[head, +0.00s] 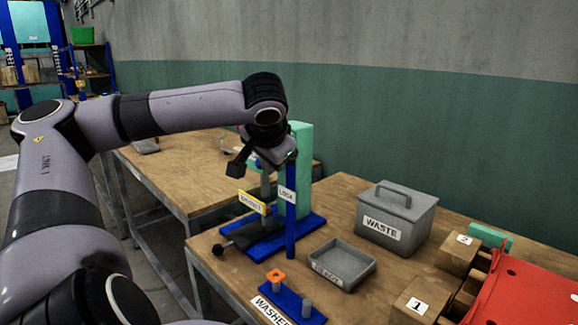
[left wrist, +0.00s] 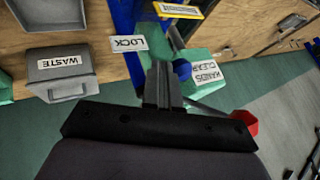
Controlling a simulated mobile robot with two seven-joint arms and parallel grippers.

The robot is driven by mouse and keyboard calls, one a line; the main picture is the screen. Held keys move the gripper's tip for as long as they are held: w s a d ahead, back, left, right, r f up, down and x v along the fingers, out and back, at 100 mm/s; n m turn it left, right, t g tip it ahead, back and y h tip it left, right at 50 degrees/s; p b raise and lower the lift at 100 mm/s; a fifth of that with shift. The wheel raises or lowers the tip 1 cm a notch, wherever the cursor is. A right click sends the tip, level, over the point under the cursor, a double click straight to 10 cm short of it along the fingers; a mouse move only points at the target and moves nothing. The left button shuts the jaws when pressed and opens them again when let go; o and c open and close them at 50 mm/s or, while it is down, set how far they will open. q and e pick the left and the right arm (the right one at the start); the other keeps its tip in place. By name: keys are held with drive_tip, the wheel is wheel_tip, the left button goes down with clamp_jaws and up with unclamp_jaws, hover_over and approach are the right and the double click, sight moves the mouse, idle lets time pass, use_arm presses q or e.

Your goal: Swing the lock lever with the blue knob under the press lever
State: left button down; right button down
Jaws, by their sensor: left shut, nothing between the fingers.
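The press stands on a blue base (head: 262,240) on the wooden bench, with a green column (head: 301,150) and a blue post marked LOCK (head: 290,215). My left gripper (head: 238,166) is shut and empty, high beside the press. In the left wrist view its fingers (left wrist: 161,85) are together, and the blue knob (left wrist: 182,70) shows just right of them. I cannot tell whether they touch. The press lever's red grip (left wrist: 246,122) shows lower right. In the head view, my arm hides the blue knob and the red grip. My right gripper is out of view.
A grey WASTE bin (head: 398,218) and a shallow grey tray (head: 342,264) stand right of the press. A blue washer stand (head: 292,306) is in front.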

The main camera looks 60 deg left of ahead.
use_arm(q)
drive_tip(key=shift+a+m, duration=0.3)
drive_tip(key=shift+a, duration=1)
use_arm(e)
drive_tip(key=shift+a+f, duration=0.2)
use_arm(q)
drive_tip(key=shift+a, duration=0.25)
drive_tip(key=shift+d, duration=0.1)
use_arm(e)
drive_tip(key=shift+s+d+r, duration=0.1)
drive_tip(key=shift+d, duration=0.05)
